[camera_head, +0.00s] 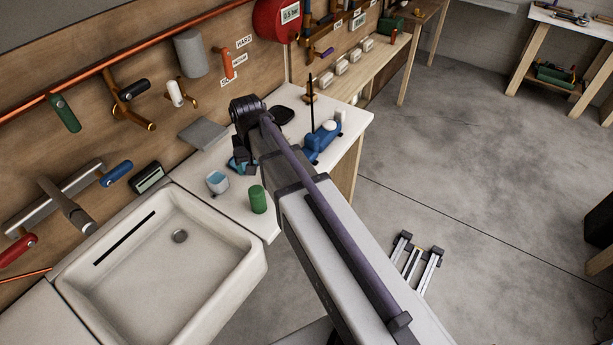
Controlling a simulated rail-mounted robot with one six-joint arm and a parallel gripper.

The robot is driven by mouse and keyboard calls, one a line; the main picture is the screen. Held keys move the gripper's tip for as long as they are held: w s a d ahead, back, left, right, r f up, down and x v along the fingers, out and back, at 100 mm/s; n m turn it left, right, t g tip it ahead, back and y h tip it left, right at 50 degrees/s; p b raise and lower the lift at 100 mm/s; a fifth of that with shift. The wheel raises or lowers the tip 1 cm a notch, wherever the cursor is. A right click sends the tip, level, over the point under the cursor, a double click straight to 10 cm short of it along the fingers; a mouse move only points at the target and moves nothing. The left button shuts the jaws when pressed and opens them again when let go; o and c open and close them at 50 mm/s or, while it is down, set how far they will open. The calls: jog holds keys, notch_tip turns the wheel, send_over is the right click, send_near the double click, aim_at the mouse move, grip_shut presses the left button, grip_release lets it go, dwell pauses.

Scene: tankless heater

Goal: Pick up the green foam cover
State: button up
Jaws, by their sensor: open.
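A green cylinder (258,199), which looks like the green foam cover, stands upright on the white counter (225,148) near its front edge, right of the sink. My gripper (241,166) is open, above the counter and behind the green cylinder, a little up and left of it in the picture. They look apart. Its fingertips are small and partly hidden by my arm, and a blue-teal thing shows beside them; I cannot tell whether they touch it.
A cup with light blue contents (217,182) stands left of the green cylinder. The white sink (165,262) is further left. A blue pump-like device (321,139) and a dark round pad (283,114) lie behind my arm. Pipes with coloured handles, including a green one (63,113), line the wall.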

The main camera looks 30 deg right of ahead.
aim_at(256, 190)
jog(key=shift+s+a, duration=0.2)
jog(key=shift+a, duration=0.05)
jog(key=f+b, duration=0.3)
jog(key=a+f+b, duration=0.1)
jog(key=f+b, duration=0.2)
jog(key=shift+s+a, duration=0.15)
jog(key=shift+s, duration=0.05)
jog(key=shift+r, duration=0.15)
notch_tip(256, 190, down, 5)
jog(key=b, duration=0.5)
jog(key=c, duration=1.2)
